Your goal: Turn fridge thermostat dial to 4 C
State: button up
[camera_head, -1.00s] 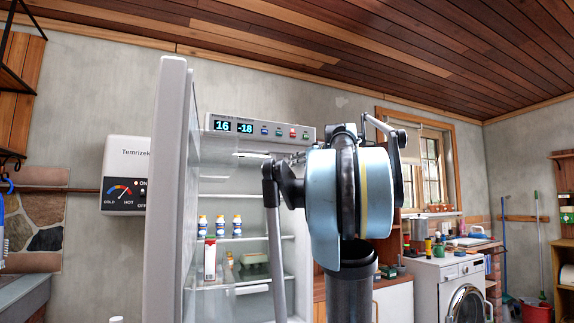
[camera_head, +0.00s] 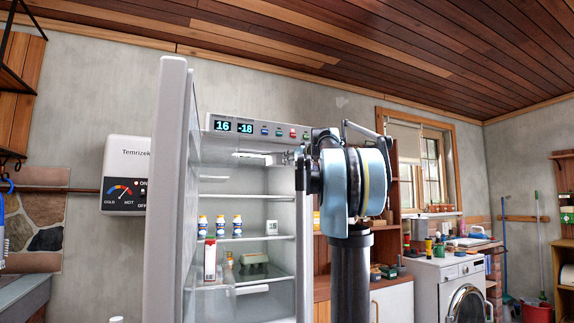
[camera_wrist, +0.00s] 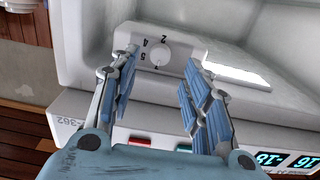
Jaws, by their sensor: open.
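The thermostat dial (camera_wrist: 159,55) is a round white knob on a grey plate inside the fridge, seen in the wrist view. Figures 2, 4 and 5 show around it, turned over in this view. I cannot tell for sure where it points. My gripper (camera_wrist: 160,68) is open, its blue-padded fingers either side of the dial in the picture; contact is not visible. In the head view, the fridge (camera_head: 305,260) stands open and its panel reads 16 and -18. My arm's end reaches to its upper right edge; the dial is hidden there.
The open fridge door (camera_head: 165,200) stands to the left. Shelves below hold bottles (camera_head: 220,226), a carton (camera_head: 210,260) and an egg box (camera_head: 254,260). A lit white lamp strip (camera_wrist: 236,72) lies right of the dial. The button panel (camera_wrist: 160,128) is close under my fingers.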

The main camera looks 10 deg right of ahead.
jog(key=x, duration=0.5)
jog(key=shift+w, duration=0.1)
grip_shut()
